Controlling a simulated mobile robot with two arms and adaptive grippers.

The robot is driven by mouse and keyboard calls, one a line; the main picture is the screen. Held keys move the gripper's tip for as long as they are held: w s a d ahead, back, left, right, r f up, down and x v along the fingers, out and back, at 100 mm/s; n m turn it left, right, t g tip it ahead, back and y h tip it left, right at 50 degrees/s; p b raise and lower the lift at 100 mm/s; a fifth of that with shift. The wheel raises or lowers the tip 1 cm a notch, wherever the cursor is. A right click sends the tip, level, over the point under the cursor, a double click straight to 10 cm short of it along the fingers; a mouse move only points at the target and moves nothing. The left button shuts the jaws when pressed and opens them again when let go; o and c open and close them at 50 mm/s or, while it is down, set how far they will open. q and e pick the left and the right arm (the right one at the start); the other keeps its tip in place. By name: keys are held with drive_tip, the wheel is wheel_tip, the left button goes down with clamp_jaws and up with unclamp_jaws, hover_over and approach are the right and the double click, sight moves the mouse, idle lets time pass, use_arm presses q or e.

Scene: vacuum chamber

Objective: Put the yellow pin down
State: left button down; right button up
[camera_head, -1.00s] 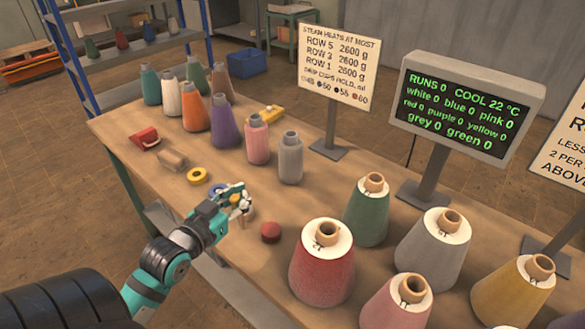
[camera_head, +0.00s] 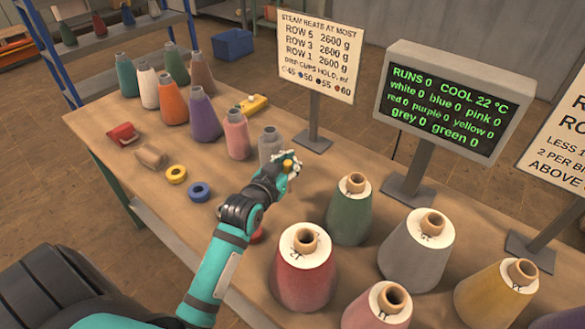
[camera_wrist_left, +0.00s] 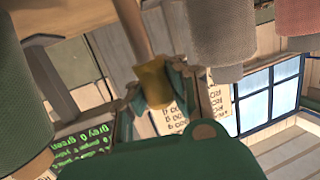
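The yellow pin shows in the head view as a small yellow end (camera_head: 288,163) at my left gripper (camera_head: 283,170). In the left wrist view the pin has a yellow cylindrical part (camera_wrist_left: 153,82) and a tan shaft running up from it. The left gripper's fingers (camera_wrist_left: 156,92) are closed around the yellow part. The gripper is over the table (camera_head: 225,220), just in front of the grey cone, between it and the green yarn cone. Most of the pin's shaft is hidden in the head view. My right gripper is in neither view.
A grey cone (camera_head: 270,145) stands just behind the gripper, a pink one (camera_head: 237,135) left of it. Green (camera_head: 350,212) and red (camera_head: 304,275) yarn cones stand to the right and front. Yellow (camera_head: 176,174) and blue (camera_head: 199,191) rings lie left. A sign (camera_head: 315,60) stands behind.

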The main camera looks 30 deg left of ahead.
use_arm(q)
drive_tip(key=f, duration=0.3)
drive_tip(key=shift+w+d+f, duration=0.15)
drive_tip(key=shift+w+f, duration=0.05)
drive_tip(key=shift+w, duration=0.1)
drive_tip(key=shift+f, duration=0.15)
drive_tip(key=c, duration=1.4)
unclamp_jaws()
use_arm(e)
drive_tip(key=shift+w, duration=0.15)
use_arm(q)
drive_tip(key=shift+s, duration=0.1)
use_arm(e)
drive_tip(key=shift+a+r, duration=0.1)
use_arm(q)
drive_tip(key=v, duration=1.2)
drive_tip(key=shift+b, duration=0.35)
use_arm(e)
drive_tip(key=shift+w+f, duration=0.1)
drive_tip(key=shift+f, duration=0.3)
